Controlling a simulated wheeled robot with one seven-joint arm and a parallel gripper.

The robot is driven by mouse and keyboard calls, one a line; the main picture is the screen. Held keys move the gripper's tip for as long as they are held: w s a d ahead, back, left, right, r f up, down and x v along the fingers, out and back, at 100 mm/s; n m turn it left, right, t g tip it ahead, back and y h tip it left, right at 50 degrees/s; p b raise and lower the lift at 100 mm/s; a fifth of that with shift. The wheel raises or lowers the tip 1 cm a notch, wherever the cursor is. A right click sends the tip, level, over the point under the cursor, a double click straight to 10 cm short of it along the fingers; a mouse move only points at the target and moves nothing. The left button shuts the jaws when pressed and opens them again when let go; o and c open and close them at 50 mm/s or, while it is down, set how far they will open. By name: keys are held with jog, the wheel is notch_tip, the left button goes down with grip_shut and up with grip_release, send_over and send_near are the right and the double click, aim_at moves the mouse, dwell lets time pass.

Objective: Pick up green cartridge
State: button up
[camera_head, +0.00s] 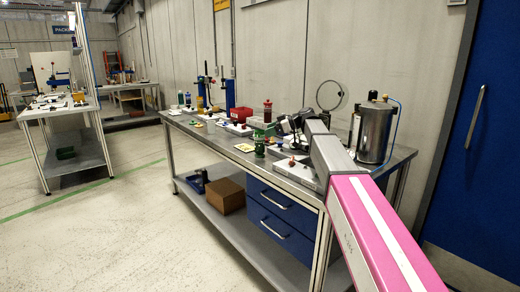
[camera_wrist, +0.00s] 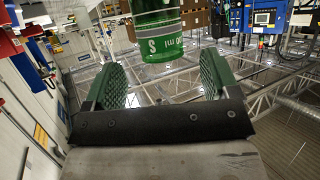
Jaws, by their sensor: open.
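The green cartridge (camera_wrist: 160,38) is translucent green with white lettering. In the wrist view it shows at the top centre, cut off by the frame edge, ahead of and between my finger lines. My gripper (camera_wrist: 160,84) is open, with green ribbed pads apart on both sides and nothing between them. In the head view a green upright shape (camera_head: 260,147) on the bench's front part appears to be the cartridge. My gripper (camera_head: 264,127) is close by it, partly merged with it in the picture. Whether they touch cannot be told.
The grey workbench (camera_head: 229,149) carries a red-dark cylinder (camera_head: 267,111), a red bin (camera_head: 241,114) and several small parts. A metal tank (camera_head: 375,131) stands at the right end, near my arm. A cardboard box (camera_head: 224,195) sits on the lower shelf. The floor at left is clear.

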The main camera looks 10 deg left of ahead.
aim_at(259, 134)
jog(key=shift+x, duration=2.9)
jog(key=c, duration=1.3)
